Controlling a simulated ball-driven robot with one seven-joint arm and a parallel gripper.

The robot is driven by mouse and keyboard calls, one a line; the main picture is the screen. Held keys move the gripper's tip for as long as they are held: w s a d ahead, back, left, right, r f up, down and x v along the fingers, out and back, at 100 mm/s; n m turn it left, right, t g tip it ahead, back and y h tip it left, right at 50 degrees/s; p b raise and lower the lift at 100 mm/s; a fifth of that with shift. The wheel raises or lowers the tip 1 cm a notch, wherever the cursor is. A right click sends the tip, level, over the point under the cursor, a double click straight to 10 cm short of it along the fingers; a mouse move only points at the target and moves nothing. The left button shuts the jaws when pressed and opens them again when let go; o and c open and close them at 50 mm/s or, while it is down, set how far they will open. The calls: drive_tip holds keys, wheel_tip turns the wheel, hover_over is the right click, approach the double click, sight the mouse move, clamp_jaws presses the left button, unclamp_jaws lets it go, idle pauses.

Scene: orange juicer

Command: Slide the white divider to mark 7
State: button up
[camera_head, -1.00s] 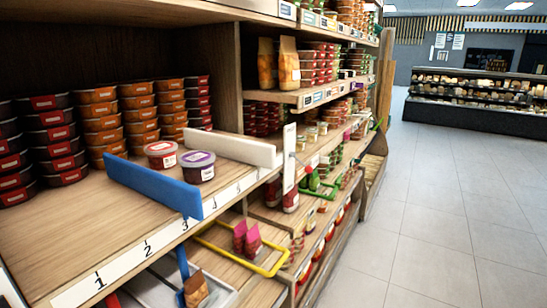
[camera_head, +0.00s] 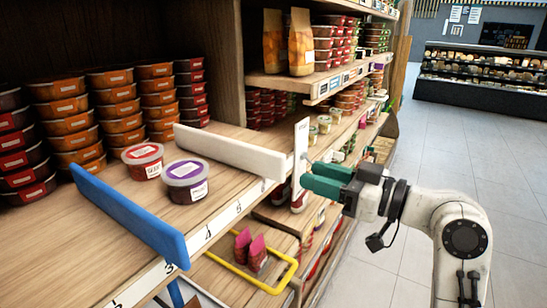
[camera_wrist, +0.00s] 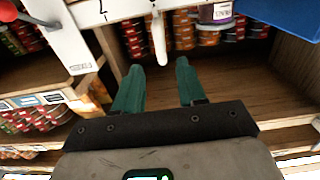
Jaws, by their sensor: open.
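The white divider (camera_head: 232,151) stands on the wooden shelf (camera_head: 75,255), running from the back to the front edge. Its front end (camera_wrist: 159,42) shows in the wrist view, just beyond and between my fingertips. My gripper (camera_head: 308,177) has green fingers and is open and empty. It is in front of the shelf edge, just right of the divider's front end, and seems apart from it. The number strip (camera_head: 208,233) shows 3 and 4 clearly; marks farther right are hard to read. A numeral beside the divider (camera_wrist: 102,10) is partly cut off in the wrist view.
A blue divider (camera_head: 130,215) stands to the left. A red-lidded tub (camera_head: 143,160) and purple-lidded tub (camera_head: 187,182) sit between the dividers. A white upright panel (camera_head: 300,150) is close behind my gripper. Stacked tubs fill the back. The floor at right is clear.

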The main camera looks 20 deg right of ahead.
sight(285, 167)
drive_tip(key=p+x, duration=0.2)
drive_tip(key=x, duration=0.8)
drive_tip(key=shift+a+p, duration=0.1)
drive_tip(key=shift+p, duration=0.2)
clamp_jaws()
